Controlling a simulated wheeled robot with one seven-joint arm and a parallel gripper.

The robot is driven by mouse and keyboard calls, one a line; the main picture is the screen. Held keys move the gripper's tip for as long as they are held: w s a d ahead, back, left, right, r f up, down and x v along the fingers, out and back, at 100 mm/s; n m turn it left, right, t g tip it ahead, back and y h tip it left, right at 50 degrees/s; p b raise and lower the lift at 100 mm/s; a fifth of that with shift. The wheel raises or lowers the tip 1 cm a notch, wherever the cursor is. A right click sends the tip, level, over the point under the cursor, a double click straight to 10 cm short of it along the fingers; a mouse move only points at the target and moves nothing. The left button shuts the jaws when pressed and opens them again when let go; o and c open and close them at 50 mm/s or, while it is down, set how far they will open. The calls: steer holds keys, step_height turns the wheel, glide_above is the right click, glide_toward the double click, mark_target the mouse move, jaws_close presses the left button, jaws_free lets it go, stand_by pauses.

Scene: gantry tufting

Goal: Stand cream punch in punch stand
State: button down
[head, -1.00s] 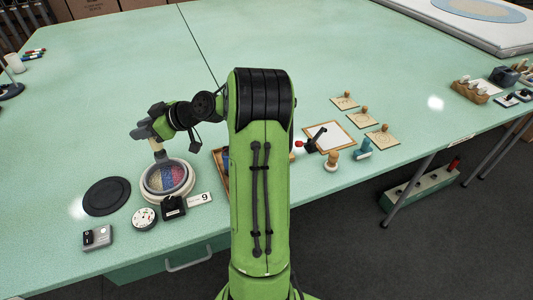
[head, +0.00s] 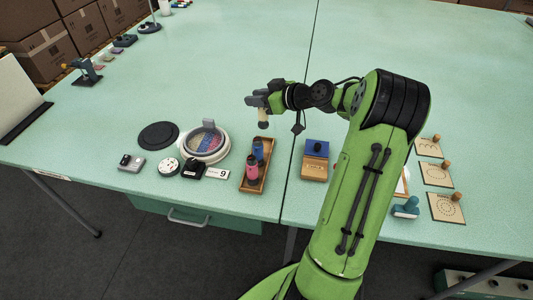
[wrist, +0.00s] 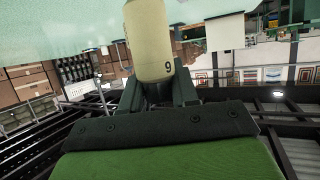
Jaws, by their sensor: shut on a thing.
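My gripper (head: 262,106) is shut on the cream punch (head: 263,119) and holds it upright above the table. The wrist view shows the cream punch (wrist: 150,38) as a pale cylinder marked 9 between the fingers. In the head view the punch stand (head: 252,190) is a long wooden tray below the gripper, nearer the table's front edge.
A round dish with coloured contents (head: 221,155) stands left of the stand, with a black disc (head: 158,136) beyond it.

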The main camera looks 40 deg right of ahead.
mark_target(263, 123)
step_height(263, 123, down, 9)
steer(key=shift+f+b, duration=0.1)
steer(key=shift+b, duration=1.1)
steer(key=c, duration=1.3)
jaws_free()
steer(key=o, duration=0.4)
steer(key=shift+o, duration=0.2)
